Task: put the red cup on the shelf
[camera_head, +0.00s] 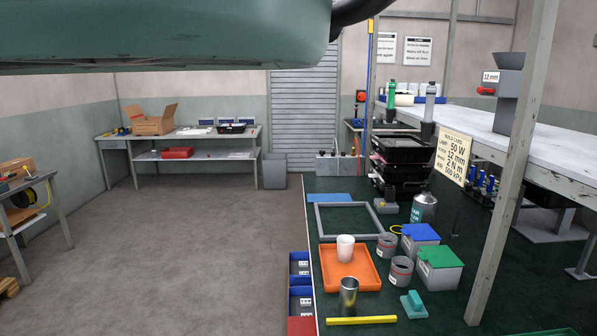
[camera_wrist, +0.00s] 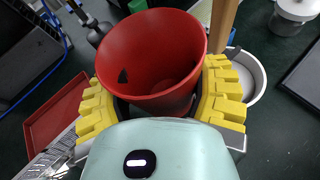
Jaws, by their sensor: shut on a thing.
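The red cup (camera_wrist: 150,62) is in the wrist view, its open rim facing the camera and its inside empty apart from a small dark mark on the wall. My gripper (camera_wrist: 158,98) is shut around it, with yellow ribbed fingers on its left and right sides. The cup's lower part is hidden by my wrist. Neither the cup nor the gripper shows in the head view. In the head view, a bench at the back has a lower shelf (camera_head: 200,155) carrying a red box; I cannot tell whether this is the task's shelf.
Near the cup are a red tray (camera_wrist: 55,112), a white bowl (camera_wrist: 248,75) and a wooden post (camera_wrist: 223,25). In the head view, the dark green bench holds an orange tray (camera_head: 328,278) with a white cup (camera_head: 345,248), tins and boxes. Grey floor (camera_head: 190,240) at left is clear.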

